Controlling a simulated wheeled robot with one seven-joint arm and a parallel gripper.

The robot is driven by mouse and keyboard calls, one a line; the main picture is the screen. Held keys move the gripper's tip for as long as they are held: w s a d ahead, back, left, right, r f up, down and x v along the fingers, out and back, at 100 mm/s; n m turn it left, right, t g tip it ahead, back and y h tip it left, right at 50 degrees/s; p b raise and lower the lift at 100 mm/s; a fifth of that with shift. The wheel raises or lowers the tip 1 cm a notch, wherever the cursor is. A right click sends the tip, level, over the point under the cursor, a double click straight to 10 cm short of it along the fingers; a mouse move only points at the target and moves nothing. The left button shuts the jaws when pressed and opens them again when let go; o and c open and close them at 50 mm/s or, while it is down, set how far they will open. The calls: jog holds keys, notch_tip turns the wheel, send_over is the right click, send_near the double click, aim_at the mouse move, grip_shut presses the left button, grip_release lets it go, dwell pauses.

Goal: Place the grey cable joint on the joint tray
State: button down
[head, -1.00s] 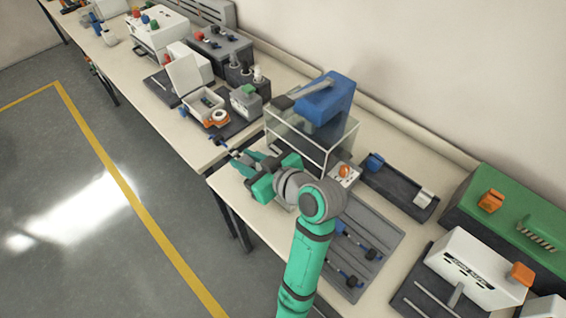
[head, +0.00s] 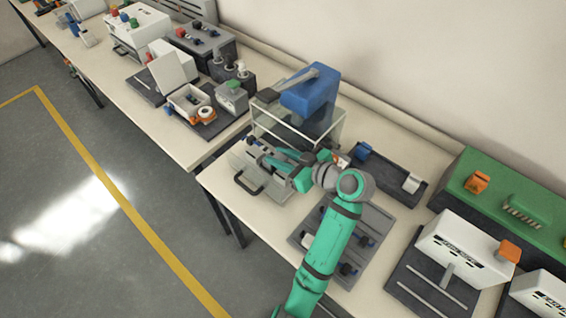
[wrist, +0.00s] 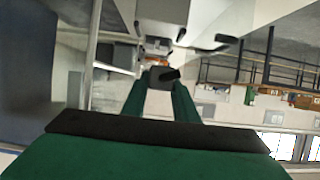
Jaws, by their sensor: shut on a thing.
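My gripper (head: 263,156), with green fingers, reaches left over the grey fixture with a black handle (head: 247,184), in front of the press. In the wrist view its fingers (wrist: 161,84) are closed around a small dark grey piece (wrist: 158,77), apparently the cable joint, with a black end sticking out to the right. The piece is mostly hidden in the head view. The grey joint tray (head: 379,219) lies on the bench to the right of the gripper, partly hidden under my arm. Several dark and blue-ended joints (head: 348,269) lie on it.
A press with a blue head (head: 311,93) and a clear guard stands just behind my gripper. A dark tray (head: 388,177) with a blue and a white block lies to its right. White machines (head: 468,245) stand at the right. The bench's front edge is close by.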

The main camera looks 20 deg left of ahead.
jog(key=shift+w+d+f, duration=0.25)
jog(key=shift+w+f, duration=0.05)
jog(key=shift+f, duration=0.15)
jog(key=shift+w+d+f, duration=0.1)
jog(key=shift+f, duration=0.7)
jog(key=shift+w+d+f, duration=0.1)
jog(key=shift+f, duration=0.65)
jog(key=shift+f, duration=0.2)
jog(key=c, duration=1.4)
grip_release()
